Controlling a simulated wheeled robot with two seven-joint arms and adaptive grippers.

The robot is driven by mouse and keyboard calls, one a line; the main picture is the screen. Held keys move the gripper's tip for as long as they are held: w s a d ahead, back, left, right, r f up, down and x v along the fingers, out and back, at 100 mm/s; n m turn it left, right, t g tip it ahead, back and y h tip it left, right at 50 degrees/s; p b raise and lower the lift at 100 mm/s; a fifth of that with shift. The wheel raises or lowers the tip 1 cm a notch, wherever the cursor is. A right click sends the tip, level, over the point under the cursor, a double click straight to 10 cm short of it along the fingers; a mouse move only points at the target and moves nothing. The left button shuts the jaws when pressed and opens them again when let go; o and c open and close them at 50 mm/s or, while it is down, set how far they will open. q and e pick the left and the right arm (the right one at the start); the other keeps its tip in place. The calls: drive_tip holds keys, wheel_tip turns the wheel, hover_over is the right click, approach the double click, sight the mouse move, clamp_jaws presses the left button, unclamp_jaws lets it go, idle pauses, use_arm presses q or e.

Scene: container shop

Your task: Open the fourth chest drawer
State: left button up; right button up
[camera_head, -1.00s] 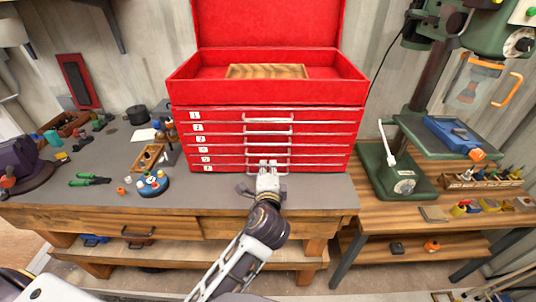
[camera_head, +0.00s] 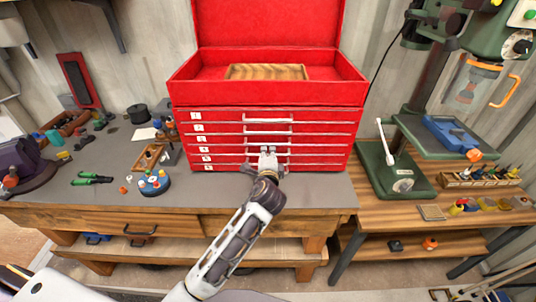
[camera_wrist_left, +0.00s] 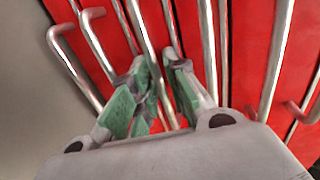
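The red tool chest (camera_head: 267,93) stands on the workbench with its lid up. Its numbered drawers are stacked below the open top and look shut. The fourth drawer (camera_head: 225,149) is in the lower half of the stack; my gripper partly covers its handle. My left gripper (camera_head: 267,152) is in front of the lower middle handles. In the left wrist view its two green-padded fingers (camera_wrist_left: 160,68) are a little apart, with a metal handle bar (camera_wrist_left: 148,35) running between them. I cannot tell for certain which drawer that bar belongs to. My right gripper is out of view.
Other handle bars (camera_wrist_left: 80,62) run close beside the fingers. A wooden block (camera_head: 266,72) lies in the chest's open top. Pliers (camera_head: 91,178) and a round holder (camera_head: 154,183) lie on the bench at left. A green drill press (camera_head: 405,181) stands at right.

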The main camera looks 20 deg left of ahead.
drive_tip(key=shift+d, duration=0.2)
use_arm(q)
drive_tip(key=shift+c, duration=0.5)
clamp_jaws()
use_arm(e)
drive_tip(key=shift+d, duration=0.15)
use_arm(q)
drive_tip(key=shift+d+f, duration=0.1)
drive_tip(key=shift+d, duration=0.05)
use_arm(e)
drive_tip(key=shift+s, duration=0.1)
